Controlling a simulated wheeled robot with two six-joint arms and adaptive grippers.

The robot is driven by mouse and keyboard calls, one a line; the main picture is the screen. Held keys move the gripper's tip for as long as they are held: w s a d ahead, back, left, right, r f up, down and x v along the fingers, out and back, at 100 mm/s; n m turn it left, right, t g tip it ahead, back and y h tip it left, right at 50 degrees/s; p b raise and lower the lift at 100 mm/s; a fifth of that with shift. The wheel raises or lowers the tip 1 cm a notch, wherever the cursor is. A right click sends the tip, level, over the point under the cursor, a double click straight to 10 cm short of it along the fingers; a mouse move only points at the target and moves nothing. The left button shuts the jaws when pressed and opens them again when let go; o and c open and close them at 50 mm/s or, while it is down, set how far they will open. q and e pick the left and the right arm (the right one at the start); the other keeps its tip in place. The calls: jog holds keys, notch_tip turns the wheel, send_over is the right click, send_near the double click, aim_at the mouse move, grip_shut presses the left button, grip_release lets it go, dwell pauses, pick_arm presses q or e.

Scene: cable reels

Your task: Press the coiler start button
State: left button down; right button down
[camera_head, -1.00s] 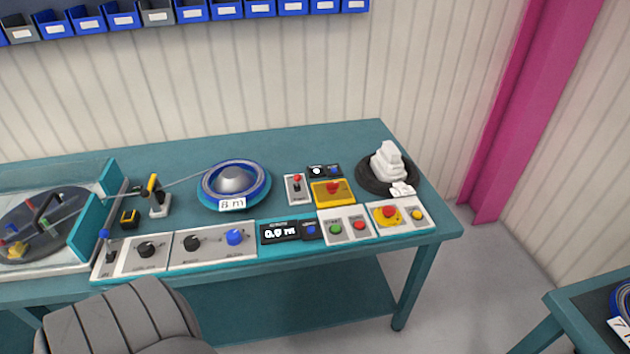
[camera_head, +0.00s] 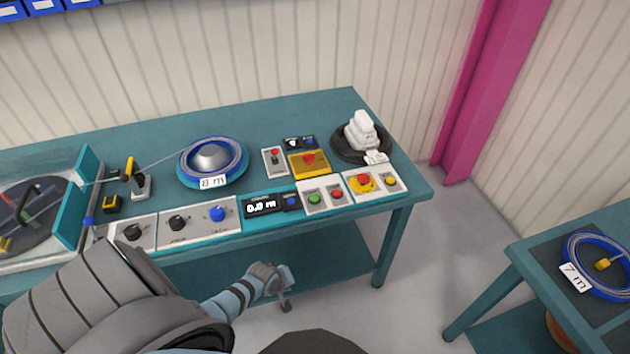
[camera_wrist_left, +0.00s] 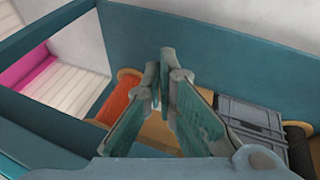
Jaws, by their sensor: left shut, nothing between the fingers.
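The green button (camera_head: 314,199) sits on a white panel at the front edge of the teal bench, with a red button (camera_head: 337,195) to its right. The coiler (camera_head: 212,162) holds a blue cable ring with an "8 m" tag, and the display (camera_head: 262,206) reads 0.0 m. My left gripper (camera_head: 285,300) is in front of the bench and nearer to me than the buttons, apart from them. In the left wrist view its two fingers (camera_wrist_left: 168,75) are together and empty. No button shows in that view. My right gripper is not in view.
A yellow-based red mushroom button (camera_head: 364,183) and a yellow button are right of the red one. A box with a red button (camera_head: 308,164) stands behind. A side table (camera_head: 510,262) with a "7 m" cable coil is at right.

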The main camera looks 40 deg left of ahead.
pick_arm(q)
jog(key=w+a+r+n+t+p, duration=0.1)
jog(key=w+r+n, duration=0.1)
jog(key=w+r, duration=0.2)
jog(key=w+r+n, duration=0.3)
jog(key=w+r, duration=0.2)
jog(key=r, duration=0.2)
jog(key=w+a+r+n+t+p, duration=0.1)
jog(key=w+r+n, duration=0.1)
jog(key=w+r, duration=0.3)
jog(key=shift+a+r+n+t+h+p, duration=0.3)
jog(key=shift+r+n+h+p, duration=0.1)
jog(key=shift+r, duration=0.25)
notch_tip(320, 180, up, 10)
jog(key=r+n+t, duration=0.1)
jog(key=n+t, duration=0.1)
jog(key=n, duration=0.5)
send_over(316, 200)
jog(key=shift+w+a+f+p, duration=0.1)
jog(key=shift+f+p, duration=0.15)
jog(key=shift+p, duration=0.15)
jog(key=shift+f, duration=0.1)
notch_tip(316, 200, down, 7)
jog(key=b, duration=0.7)
jog(key=shift+f+b, duration=0.15)
jog(key=shift+b, duration=0.2)
jog(key=shift+f+b, duration=0.35)
jog(key=shift+f, duration=0.4)
